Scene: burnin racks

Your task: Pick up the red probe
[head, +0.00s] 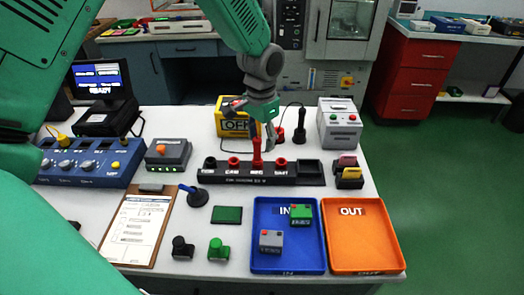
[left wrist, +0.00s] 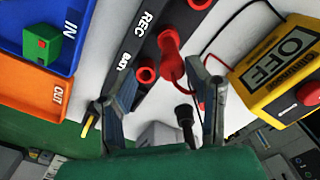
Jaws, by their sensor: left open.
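The red probe (head: 257,152) stands upright in the black rack (head: 262,180), in the slot labelled REC. In the left wrist view, the red probe (left wrist: 171,62) shows between and beyond the fingertips, beside the REC label. My left gripper (head: 266,130) hangs just above and behind the probe in the head view. In the left wrist view its two fingers (left wrist: 166,92) are spread apart with nothing held between them. Contact with the probe is not visible. My right gripper is not in view.
A yellow meter reading OFF (head: 232,125) stands behind the rack, close to my gripper. A black handle (head: 300,125) stands upright near it. A grey box (head: 340,125) is at the back right. The blue IN tray (head: 288,262) and orange OUT tray (head: 362,240) lie in front.

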